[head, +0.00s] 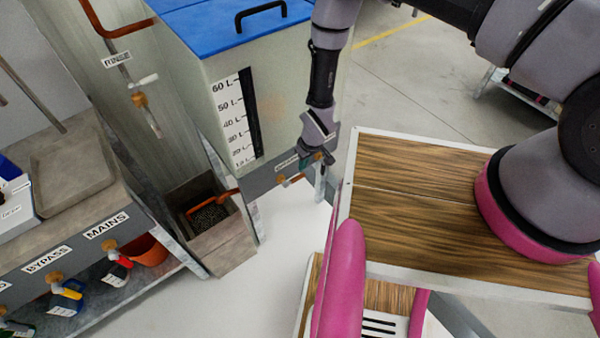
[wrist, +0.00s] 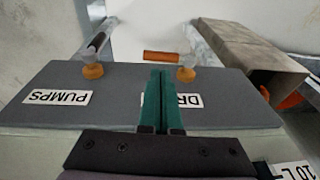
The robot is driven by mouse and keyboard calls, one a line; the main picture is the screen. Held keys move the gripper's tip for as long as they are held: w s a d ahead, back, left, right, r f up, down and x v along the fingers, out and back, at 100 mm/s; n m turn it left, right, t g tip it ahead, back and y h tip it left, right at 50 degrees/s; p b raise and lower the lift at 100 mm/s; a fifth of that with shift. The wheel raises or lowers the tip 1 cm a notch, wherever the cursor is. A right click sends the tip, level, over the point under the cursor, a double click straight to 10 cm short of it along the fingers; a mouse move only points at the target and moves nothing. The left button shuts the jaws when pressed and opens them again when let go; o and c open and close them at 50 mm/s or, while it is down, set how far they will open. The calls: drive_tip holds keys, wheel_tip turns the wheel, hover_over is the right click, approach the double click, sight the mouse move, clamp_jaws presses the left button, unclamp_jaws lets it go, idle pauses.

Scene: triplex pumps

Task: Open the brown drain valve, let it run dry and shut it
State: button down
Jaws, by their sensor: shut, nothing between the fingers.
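The drain valve (wrist: 186,74) sits on a grey panel (wrist: 120,78) at the tank's foot in the wrist view. Its brown handle (wrist: 163,57) points sideways, towards the pumps valve (wrist: 93,71). My gripper (wrist: 157,72) has its teal fingers together and empty. They cover part of the drain label (wrist: 188,100), and their tips are close to the handle; I cannot tell if they touch it. In the head view my gripper (head: 318,160) is low by the tank's right corner, and the drain valve (head: 281,179) is left of it. No flow from the drain is visible.
The tank (head: 290,85) has a blue lid and a litre scale. A trough (head: 222,235) with a brown pipe end over it stands left of the drain. A wood-topped cart (head: 430,200) is to the right. A shelf with labelled valves (head: 60,250) is at lower left.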

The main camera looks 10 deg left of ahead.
sight(299, 177)
drive_tip(key=x, duration=0.6)
drive_tip(key=shift+f, duration=0.1)
idle(0.3)
